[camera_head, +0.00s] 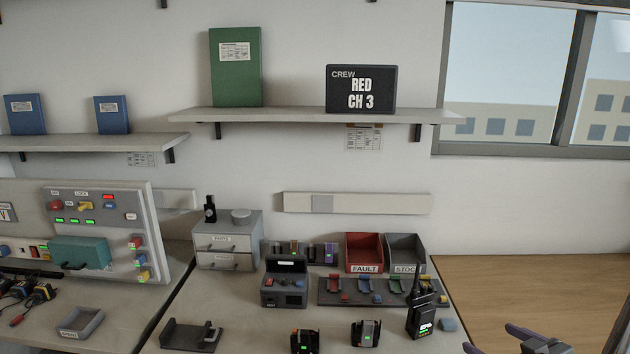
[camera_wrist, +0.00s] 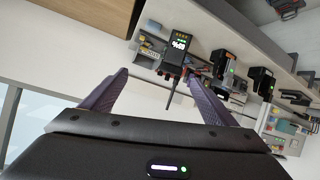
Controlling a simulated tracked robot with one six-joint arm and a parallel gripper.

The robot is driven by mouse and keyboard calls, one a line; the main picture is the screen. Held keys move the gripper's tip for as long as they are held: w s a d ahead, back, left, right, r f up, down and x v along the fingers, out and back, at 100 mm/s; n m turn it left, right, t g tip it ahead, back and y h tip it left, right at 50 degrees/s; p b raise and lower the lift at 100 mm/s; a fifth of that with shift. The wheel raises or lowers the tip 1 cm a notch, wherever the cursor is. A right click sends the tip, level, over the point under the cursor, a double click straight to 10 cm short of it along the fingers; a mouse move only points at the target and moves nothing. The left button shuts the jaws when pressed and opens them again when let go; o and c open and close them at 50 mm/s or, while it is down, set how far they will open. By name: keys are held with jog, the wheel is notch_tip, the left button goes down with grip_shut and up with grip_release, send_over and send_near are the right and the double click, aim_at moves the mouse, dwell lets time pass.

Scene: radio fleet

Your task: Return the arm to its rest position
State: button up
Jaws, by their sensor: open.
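My gripper (camera_head: 500,342) shows at the bottom right edge of the head view, over the wooden surface. In the wrist view my gripper (camera_wrist: 160,95) has its two purple fingers wide apart, with nothing between them. A black radio with a green-lit screen (camera_head: 424,318) stands upright on the bench, left of my gripper and apart from it. The radio also shows in the wrist view (camera_wrist: 179,46), beyond the fingertips. Most of my arm is out of view.
A red FAULT bin (camera_head: 364,267) and a grey STOCK bin (camera_head: 403,268) stand at the back of the bench. Chargers (camera_head: 365,333) stand at the front. A CREW RED CH 3 sign (camera_head: 361,89) is on the shelf. The wooden surface (camera_head: 540,290) at right is clear.

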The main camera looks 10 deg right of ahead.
jog(key=w+a+r+m+g+h, duration=0.25)
jog(key=w+a+r+h, duration=0.25)
jog(key=a+r, duration=0.5)
jog(key=s+a+g+y, duration=0.1)
jog(key=s+a, duration=0.3)
jog(key=a, duration=0.4)
jog(key=s+a+n+g+y, duration=0.1)
jog(key=s+a+g+y, duration=0.1)
jog(key=s+a, duration=0.3)
jog(key=s+a+f+g+y, duration=0.1)
jog(key=s+a+y, duration=0.2)
jog(key=a, duration=0.9)
jog(key=shift+s+a+g, duration=0.15)
jog(key=shift+s+g, duration=0.2)
jog(key=shift+s, duration=0.75)
jog(key=shift+f, duration=0.1)
